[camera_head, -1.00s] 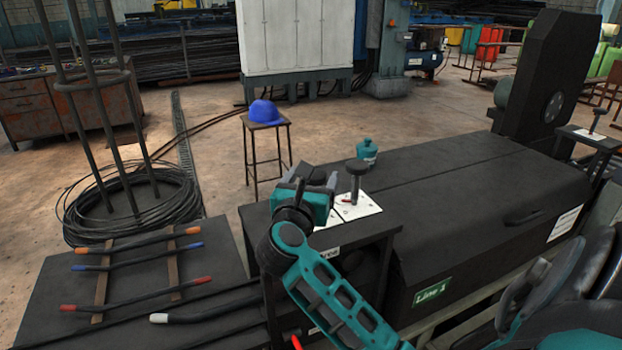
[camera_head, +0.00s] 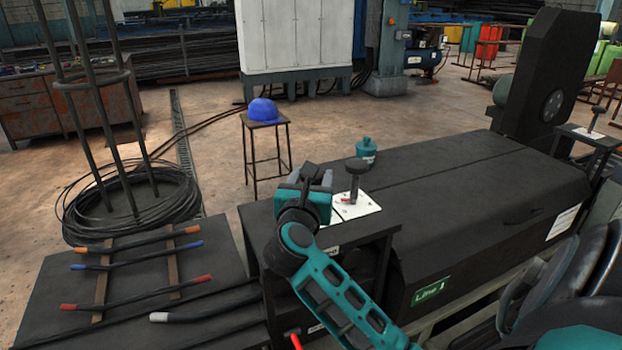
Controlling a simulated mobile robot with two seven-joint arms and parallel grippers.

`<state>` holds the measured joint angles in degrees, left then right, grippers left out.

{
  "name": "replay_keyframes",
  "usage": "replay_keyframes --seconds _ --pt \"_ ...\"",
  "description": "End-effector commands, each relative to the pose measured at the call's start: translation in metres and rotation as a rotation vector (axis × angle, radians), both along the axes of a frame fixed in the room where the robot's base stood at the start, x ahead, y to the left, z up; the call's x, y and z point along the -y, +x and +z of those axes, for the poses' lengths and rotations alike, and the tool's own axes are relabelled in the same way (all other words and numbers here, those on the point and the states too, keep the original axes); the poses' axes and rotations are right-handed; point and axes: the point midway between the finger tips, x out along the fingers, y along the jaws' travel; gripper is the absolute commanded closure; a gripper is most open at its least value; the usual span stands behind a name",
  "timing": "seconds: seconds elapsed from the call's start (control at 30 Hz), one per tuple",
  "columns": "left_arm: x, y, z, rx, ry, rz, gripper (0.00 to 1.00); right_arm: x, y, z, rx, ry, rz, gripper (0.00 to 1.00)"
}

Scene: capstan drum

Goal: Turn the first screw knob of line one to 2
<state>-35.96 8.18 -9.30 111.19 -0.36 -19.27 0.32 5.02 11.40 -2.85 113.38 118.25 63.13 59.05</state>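A black screw knob (camera_head: 357,167) stands upright on a white dial plate (camera_head: 362,206) with a red pointer, on the dark stand at the near end of the Line 1 machine. My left gripper (camera_head: 318,174) is just left of this knob, apart from it in the picture. The number the pointer marks is too small to read. My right gripper is out of view; parts of my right arm fill the lower right corner.
The dark machine cover (camera_head: 470,190) with a green Line 1 label (camera_head: 431,291) lies right of the knob. A teal bottle (camera_head: 366,149) stands behind it. Another knob (camera_head: 596,111) is at the far right. A blue helmet (camera_head: 263,111) rests on a stool. Rods lie at left.

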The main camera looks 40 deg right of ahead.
Motion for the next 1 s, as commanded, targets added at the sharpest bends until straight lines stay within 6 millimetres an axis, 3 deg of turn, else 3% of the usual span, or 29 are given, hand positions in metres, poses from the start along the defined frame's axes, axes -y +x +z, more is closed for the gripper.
replay_keyframes --seconds 0.3,1.0 --pt "0.000 0.003 0.009 0.007 0.001 0.000 0.57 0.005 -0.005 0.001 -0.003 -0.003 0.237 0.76" --pt "0.000 0.002 0.008 0.005 0.001 -0.001 0.57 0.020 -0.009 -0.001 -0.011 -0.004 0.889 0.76"
